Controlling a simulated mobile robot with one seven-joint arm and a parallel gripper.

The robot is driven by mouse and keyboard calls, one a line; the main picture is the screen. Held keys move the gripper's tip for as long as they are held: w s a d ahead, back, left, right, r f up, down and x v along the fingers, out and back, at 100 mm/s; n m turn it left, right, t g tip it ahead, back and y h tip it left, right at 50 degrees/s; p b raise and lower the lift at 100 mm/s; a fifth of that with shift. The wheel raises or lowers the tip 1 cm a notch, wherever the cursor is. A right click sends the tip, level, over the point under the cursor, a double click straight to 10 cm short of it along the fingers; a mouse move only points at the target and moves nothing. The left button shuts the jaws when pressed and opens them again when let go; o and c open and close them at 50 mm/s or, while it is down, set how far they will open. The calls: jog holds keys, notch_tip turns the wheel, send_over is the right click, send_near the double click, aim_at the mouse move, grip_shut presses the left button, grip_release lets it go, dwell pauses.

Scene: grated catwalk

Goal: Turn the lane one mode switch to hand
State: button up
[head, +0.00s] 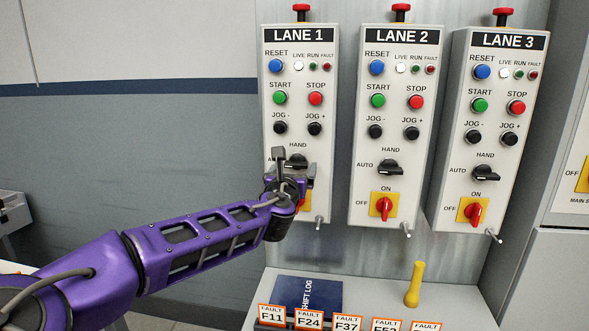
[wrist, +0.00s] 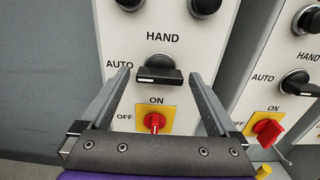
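The lane 1 panel (head: 298,110) is the leftmost of three pale control boxes in the head view. Its black mode switch (head: 298,160) is partly hidden by my gripper (head: 289,166). In the wrist view the switch (wrist: 158,66) shows clearly below HAND and right of AUTO. Its handle lies nearly level, with a white mark along its front edge. My gripper (wrist: 160,72) is open, one finger on each side of the switch. The fingertips look close to the handle's ends; I cannot tell whether they touch.
A red switch on a yellow plate (wrist: 154,122) sits just below the mode switch. Black jog buttons (head: 280,128) are above it. The lane 2 panel (head: 395,120) stands close to the right. A shelf below holds a yellow handle (head: 415,284) and fault cards (head: 309,319).

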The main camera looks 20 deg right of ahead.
jog(key=c, duration=1.1)
jog(key=shift+c, duration=0.2)
jog(key=shift+m, duration=0.3)
jog(key=m, duration=0.3)
jog(key=shift+m+p, duration=0.3)
jog(key=shift+p, duration=0.05)
jog(key=m, duration=0.4)
jog(key=shift+m+p, duration=0.3)
jog(key=m, duration=0.4)
jog(key=shift+m, duration=0.3)
jog(key=shift+f+m+p, duration=0.1)
jog(key=shift+m+p, duration=0.4)
jog(key=shift+m, duration=1.7)
